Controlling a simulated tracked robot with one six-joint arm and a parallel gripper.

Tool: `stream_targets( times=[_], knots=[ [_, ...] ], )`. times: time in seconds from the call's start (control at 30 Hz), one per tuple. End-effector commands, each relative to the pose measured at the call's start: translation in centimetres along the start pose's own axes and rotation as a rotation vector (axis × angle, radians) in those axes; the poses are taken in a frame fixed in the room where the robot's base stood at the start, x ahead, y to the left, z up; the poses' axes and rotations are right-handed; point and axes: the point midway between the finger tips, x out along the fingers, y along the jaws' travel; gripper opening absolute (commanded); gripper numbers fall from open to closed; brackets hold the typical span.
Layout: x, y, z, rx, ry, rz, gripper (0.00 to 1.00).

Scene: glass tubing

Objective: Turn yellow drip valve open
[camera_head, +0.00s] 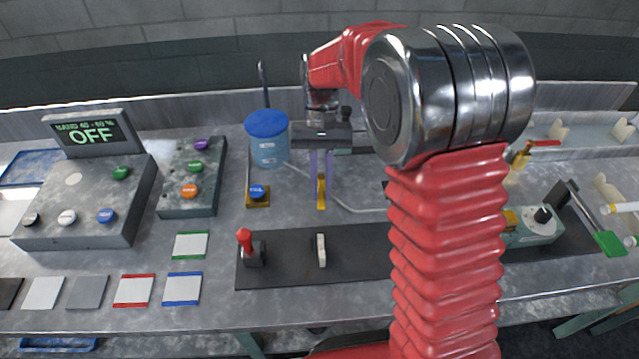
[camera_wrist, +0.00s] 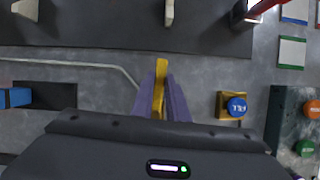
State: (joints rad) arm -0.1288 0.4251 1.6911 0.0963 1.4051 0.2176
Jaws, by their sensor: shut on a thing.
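The yellow drip valve (camera_head: 321,198) shows as a narrow yellow handle at the middle of the bench in the head view. In the wrist view the yellow handle (camera_wrist: 160,72) sits between my two purple fingers, its tip sticking out past them. My gripper (camera_head: 321,175) points down at it from above and is shut on it. The fingers hide most of the handle's sides, and the gripper body hides its base in the wrist view.
A blue knob on a yellow base (camera_head: 258,194) stands just left of the valve. A blue-lidded container (camera_head: 267,140) is behind it. A dark plate (camera_head: 290,272) with a red lever (camera_head: 245,242) and a pale lever (camera_head: 321,250) lies in front. A thin pipe runs right of the valve.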

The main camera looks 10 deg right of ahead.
Motion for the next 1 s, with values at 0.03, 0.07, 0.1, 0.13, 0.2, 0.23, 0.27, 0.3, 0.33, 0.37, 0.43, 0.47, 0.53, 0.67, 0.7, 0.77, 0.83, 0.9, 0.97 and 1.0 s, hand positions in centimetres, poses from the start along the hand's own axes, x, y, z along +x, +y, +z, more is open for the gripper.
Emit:
stream_targets(
  times=[0.03, 0.07, 0.1, 0.13, 0.2, 0.23, 0.27, 0.3, 0.33, 0.37, 0.43, 0.47, 0.53, 0.67, 0.7, 0.77, 0.83, 0.9, 0.97, 1.0],
  knots=[
    [-0.17, -0.1, -0.19, -0.003, 0.009, -0.001, 0.0],
    [-0.17, -0.12, -0.18, -0.004, 0.009, -0.001, 0.0],
    [-0.15, -0.13, -0.16, -0.005, 0.008, 0.0, 0.0],
    [-0.14, -0.14, -0.15, -0.005, 0.008, 0.0, 0.0],
    [-0.11, -0.16, -0.12, -0.005, 0.007, 0.0, 0.0],
    [-0.1, -0.17, -0.1, -0.006, 0.006, 0.001, 0.0],
    [-0.09, -0.18, -0.09, -0.006, 0.006, 0.001, 0.0],
    [-0.08, -0.19, -0.07, -0.006, 0.005, 0.001, 0.0],
    [-0.07, -0.2, -0.06, -0.006, 0.005, 0.001, 0.0],
    [-0.06, -0.21, -0.04, -0.006, 0.004, 0.001, 0.15],
    [-0.03, -0.23, 0.0, -0.006, 0.003, 0.002, 0.2],
    [-0.02, -0.23, 0.01, -0.006, 0.003, 0.002, 0.22],
    [0.01, -0.24, 0.04, -0.007, 0.001, 0.002, 0.27],
    [0.05, -0.26, 0.08, -0.007, 0.0, 0.002, 0.33],
    [0.05, -0.26, 0.09, -0.007, -0.001, 0.003, 0.33],
    [0.07, -0.27, 0.1, -0.007, -0.001, 0.003, 0.33],
    [0.06, -0.27, 0.11, -0.007, -0.001, 0.003, 0.33],
    [-0.05, -0.27, 0.1, -0.007, -0.001, 0.003, 0.33],
    [-0.28, -0.27, 0.09, -0.007, -0.001, 0.003, 0.33],
    [-0.54, -0.27, 0.08, -0.007, -0.001, 0.002, 0.33]
  ],
)
